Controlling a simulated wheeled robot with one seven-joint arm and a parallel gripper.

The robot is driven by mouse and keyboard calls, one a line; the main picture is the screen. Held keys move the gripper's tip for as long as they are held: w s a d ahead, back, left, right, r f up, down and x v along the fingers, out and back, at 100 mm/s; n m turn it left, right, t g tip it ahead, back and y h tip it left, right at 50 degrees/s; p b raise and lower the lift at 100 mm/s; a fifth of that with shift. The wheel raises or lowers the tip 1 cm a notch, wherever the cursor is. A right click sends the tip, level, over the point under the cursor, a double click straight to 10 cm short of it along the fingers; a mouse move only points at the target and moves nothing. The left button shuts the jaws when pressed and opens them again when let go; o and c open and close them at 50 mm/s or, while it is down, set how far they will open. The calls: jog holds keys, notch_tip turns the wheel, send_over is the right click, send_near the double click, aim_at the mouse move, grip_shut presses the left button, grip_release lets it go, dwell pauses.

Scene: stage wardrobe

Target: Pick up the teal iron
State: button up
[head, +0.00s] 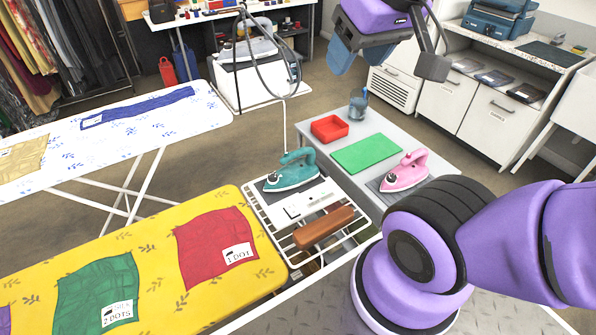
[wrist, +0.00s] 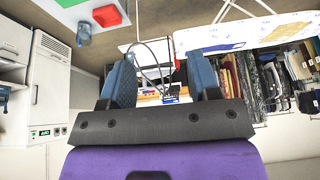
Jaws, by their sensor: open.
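The teal iron does not show in the wrist view.
A pink iron (head: 404,171), a green mat (head: 367,153), a red tray (head: 330,128) and a blue bottle (head: 358,105) are on the grey table (head: 391,131). A wooden block (head: 324,228) lies on the wire rack (head: 262,217). A yellow ironing board (head: 160,262) stands left of the rack.

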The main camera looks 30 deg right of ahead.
jog(key=w+f+m+g+y, duration=0.25)
jog(key=w+f+m, duration=0.3)
jog(key=w, duration=0.45)
jog(key=m+y, duration=0.2)
jog(key=m, duration=1)
send_over(303, 149)
jog(key=s+d, duration=0.2)
jog(key=d, duration=0.1)
notch_tip(303, 149, down, 25)
jog(key=shift+g, duration=0.25)
jog(key=x, duration=1)
jog(key=shift+w+d+f, duration=0.15)
jog(key=shift+d+f, duration=0.15)
jog(key=shift+f, duration=0.1)
grip_shut()
jog(key=shift+r, duration=0.1)
